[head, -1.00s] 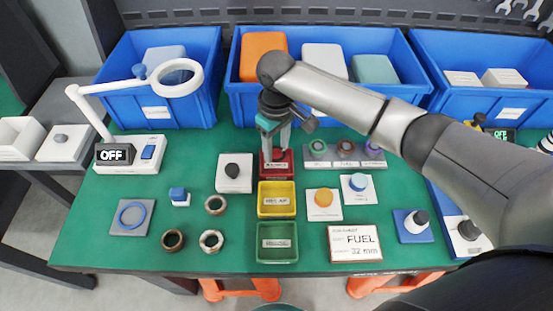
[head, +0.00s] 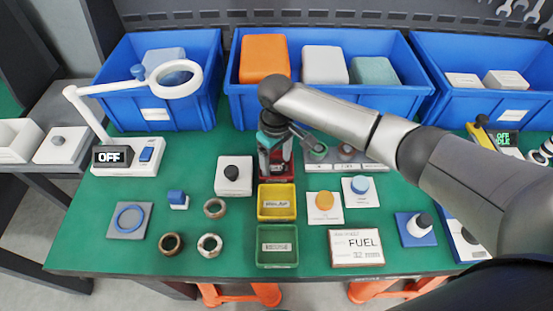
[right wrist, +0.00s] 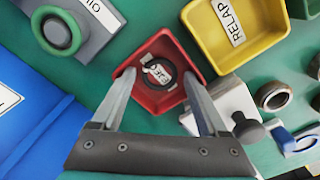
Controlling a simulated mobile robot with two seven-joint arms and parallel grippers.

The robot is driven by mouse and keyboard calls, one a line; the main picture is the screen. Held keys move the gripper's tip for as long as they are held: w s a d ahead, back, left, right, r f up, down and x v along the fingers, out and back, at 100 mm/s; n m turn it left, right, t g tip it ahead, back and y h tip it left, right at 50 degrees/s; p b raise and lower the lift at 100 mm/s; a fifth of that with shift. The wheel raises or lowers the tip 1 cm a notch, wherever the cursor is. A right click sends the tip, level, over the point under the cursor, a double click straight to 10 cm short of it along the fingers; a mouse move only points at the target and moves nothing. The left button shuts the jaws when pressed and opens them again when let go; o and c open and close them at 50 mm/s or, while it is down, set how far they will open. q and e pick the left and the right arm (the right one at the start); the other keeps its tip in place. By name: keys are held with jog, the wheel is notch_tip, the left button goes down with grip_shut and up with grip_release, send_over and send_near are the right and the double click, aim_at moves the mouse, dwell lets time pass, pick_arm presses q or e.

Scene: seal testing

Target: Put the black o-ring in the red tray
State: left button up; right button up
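The red tray (head: 291,172) is at the back of the row of small trays in the head view, partly hidden by my right gripper (head: 275,168). In the right wrist view the red tray (right wrist: 190,52) lies below the fingers. The black o-ring (right wrist: 146,70) lies inside it, around or over the white label on its floor. My right gripper (right wrist: 165,103) is open, its fingers spread on either side over the tray's near part, with nothing between them. My left gripper is not in view.
The yellow tray (head: 262,202) and green tray (head: 262,245) stand in front of the red one. A grey ring holder (head: 320,166) is just right, partly behind my arm. A white block with a black knob (head: 232,186) is left. Blue bins (head: 240,100) line the back.

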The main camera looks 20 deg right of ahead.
jog(key=shift+o, duration=0.2)
jog(key=shift+r, duration=0.1)
notch_tip(320, 180, up, 12)
jog(key=p, duration=0.3)
